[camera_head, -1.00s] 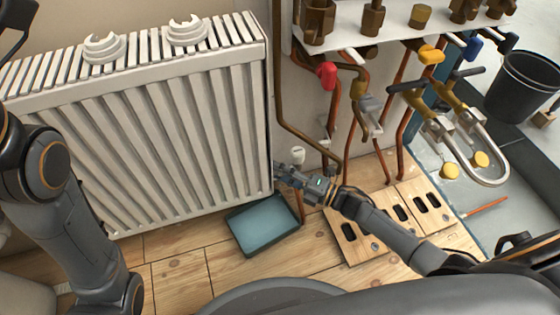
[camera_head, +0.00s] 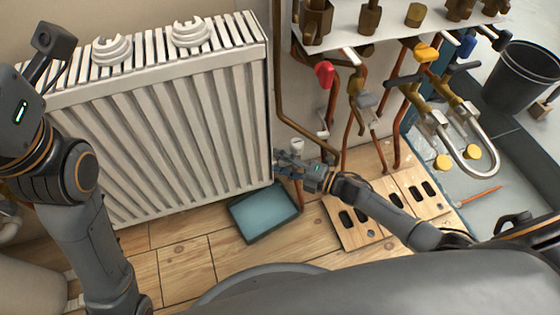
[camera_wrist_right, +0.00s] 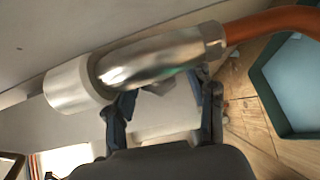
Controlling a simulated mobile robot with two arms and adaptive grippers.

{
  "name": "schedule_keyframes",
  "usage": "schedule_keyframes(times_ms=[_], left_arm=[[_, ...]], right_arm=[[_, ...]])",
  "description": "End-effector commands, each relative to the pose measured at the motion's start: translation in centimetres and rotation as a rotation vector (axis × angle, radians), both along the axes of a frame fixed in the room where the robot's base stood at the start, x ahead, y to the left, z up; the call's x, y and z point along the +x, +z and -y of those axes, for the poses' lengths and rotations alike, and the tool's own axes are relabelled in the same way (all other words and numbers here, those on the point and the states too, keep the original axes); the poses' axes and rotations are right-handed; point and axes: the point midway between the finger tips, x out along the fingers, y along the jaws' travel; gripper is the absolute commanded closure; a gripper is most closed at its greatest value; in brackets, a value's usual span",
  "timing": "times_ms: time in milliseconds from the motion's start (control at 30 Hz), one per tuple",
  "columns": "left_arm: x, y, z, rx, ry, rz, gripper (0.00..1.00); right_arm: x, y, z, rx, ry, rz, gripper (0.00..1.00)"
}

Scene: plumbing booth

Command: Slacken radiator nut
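The white radiator (camera_head: 185,140) stands at the left in the head view. At its lower right corner is a small white cap (camera_head: 297,146) on the valve. In the right wrist view a shiny metal elbow fitting (camera_wrist_right: 155,58) runs from a white collar (camera_wrist_right: 72,86) to a copper pipe. A small grey faceted piece (camera_wrist_right: 160,84), perhaps the nut, shows just below the elbow. My right gripper (camera_wrist_right: 165,98) has its fingers apart, below the fitting, one on each side of that piece; contact is unclear. It also shows in the head view (camera_head: 280,160). My left gripper is out of view.
A blue-filled dark tray (camera_head: 264,212) lies on the wooden floor below the valve. Copper pipes with a red-handled valve (camera_head: 324,74) rise at the right. Slotted wooden boards (camera_head: 375,213) and a black bucket (camera_head: 525,75) are farther right.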

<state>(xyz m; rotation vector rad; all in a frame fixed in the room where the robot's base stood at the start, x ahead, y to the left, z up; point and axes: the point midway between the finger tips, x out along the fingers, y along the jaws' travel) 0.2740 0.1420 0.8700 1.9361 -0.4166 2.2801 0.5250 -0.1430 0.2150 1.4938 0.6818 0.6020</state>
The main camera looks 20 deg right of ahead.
Motion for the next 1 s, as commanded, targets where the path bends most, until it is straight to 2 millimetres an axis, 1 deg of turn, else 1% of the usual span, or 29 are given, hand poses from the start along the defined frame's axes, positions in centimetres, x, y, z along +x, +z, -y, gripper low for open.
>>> schedule_keyframes(times_ms=[133, 267, 533, 700, 833, 1000], left_arm=[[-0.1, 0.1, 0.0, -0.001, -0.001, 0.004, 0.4], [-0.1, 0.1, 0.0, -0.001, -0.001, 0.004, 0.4], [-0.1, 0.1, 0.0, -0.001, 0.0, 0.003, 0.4], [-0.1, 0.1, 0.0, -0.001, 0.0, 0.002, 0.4], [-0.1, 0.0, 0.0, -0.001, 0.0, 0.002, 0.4], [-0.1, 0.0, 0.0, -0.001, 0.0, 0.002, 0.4]], right_arm=[[-0.2, 0.0, 0.2, -0.001, 0.0, -0.001, 0.45], [-1.2, -0.1, 1.3, -0.002, 0.0, -0.002, 0.45], [-5.1, 0.1, 5.4, -0.004, 0.0, -0.003, 0.45], [-7.1, 0.3, 7.5, -0.002, -0.001, -0.003, 0.45], [-7.9, 0.4, 8.4, 0.0, 0.001, -0.001, 0.45], [-8.2, 0.5, 8.8, 0.0, 0.001, 0.0, 0.45]])
